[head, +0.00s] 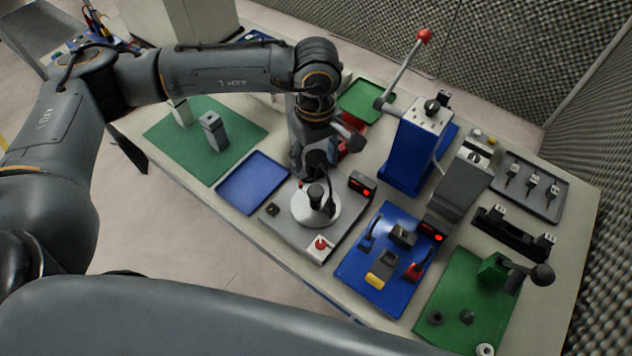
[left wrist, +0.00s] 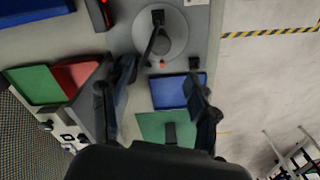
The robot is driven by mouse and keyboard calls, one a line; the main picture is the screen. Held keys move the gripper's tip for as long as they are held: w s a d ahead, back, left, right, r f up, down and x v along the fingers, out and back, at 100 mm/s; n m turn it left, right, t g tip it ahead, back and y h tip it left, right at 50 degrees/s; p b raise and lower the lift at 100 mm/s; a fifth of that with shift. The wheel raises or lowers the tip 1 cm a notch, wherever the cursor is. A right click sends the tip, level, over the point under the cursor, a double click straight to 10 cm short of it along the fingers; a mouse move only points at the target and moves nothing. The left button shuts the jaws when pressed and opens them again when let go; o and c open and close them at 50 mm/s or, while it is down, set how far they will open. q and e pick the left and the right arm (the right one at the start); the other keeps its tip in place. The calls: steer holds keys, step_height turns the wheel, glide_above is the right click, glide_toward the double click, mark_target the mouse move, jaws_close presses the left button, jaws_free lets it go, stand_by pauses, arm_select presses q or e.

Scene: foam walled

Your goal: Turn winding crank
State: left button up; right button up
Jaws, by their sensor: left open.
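A pale round disc (head: 298,207) with a black upright knob (head: 316,192) and a dark arm stands on a grey base plate (head: 300,236). In the left wrist view the disc (left wrist: 177,38) is at the top, its black knob (left wrist: 158,17) near the disc's upper edge. A green block (head: 494,271) with a dark crank handle (head: 541,274) stands far right; I cannot tell which is the winding crank. My left gripper (head: 320,163) is open close to the disc; its fingers (left wrist: 160,74) are spread apart with no object held. My right gripper is not in view.
A red button (head: 320,243) and a box with a red display (head: 362,184) flank the disc. A blue tray (head: 252,184) and green mat (head: 240,124) lie left. A tall blue press (head: 408,152) with a red-knobbed lever stands right. Foam walls close the back.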

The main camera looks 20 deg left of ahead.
mark_target(316, 190)
arm_select(q)
step_height(316, 190, down, 9)
steer(key=p, duration=0.3)
steer(key=shift+f, duration=0.65)
steer(key=c, duration=1.2)
